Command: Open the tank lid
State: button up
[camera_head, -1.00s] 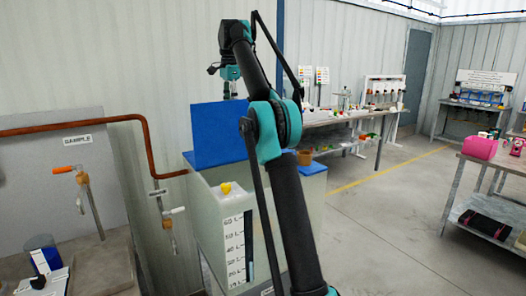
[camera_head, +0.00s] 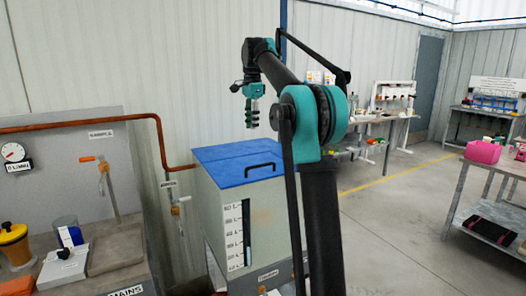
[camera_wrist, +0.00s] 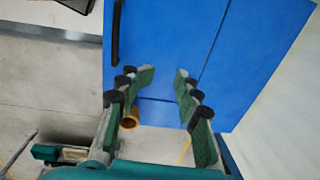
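The tank (camera_head: 262,215) is a pale box with a litre scale on its front. Its blue lid (camera_head: 225,155) lies flat on top, with a black handle (camera_head: 259,170) near the front edge. In the wrist view the blue lid (camera_wrist: 165,40) fills much of the picture, with a seam across it and the black handle (camera_wrist: 116,35) at the upper left. My gripper (camera_head: 252,118) hangs above the far part of the lid, apart from the handle. In the wrist view my gripper (camera_wrist: 164,75) is open, with nothing between its fingertips. The tank's inside is hidden.
A copper pipe (camera_head: 158,135) runs along the wall left of the tank. A bench (camera_head: 115,245) with a yellow-topped container (camera_head: 14,245) stands at left. A workbench (camera_head: 375,120) stands behind at right. The floor (camera_head: 400,225) at right is clear.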

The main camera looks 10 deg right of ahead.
jog(key=shift+s+d+f, duration=0.35)
jog(key=shift+s+f, duration=0.75)
jog(key=shift+f, duration=0.3)
jog(key=shift+s+d+f, duration=0.35)
jog(key=shift+s+f, duration=0.75)
jog(key=shift+f, duration=0.25)
jog(key=shift+s+d+f, duration=0.35)
jog(key=shift+s+f, duration=0.75)
jog(key=shift+f, duration=0.3)
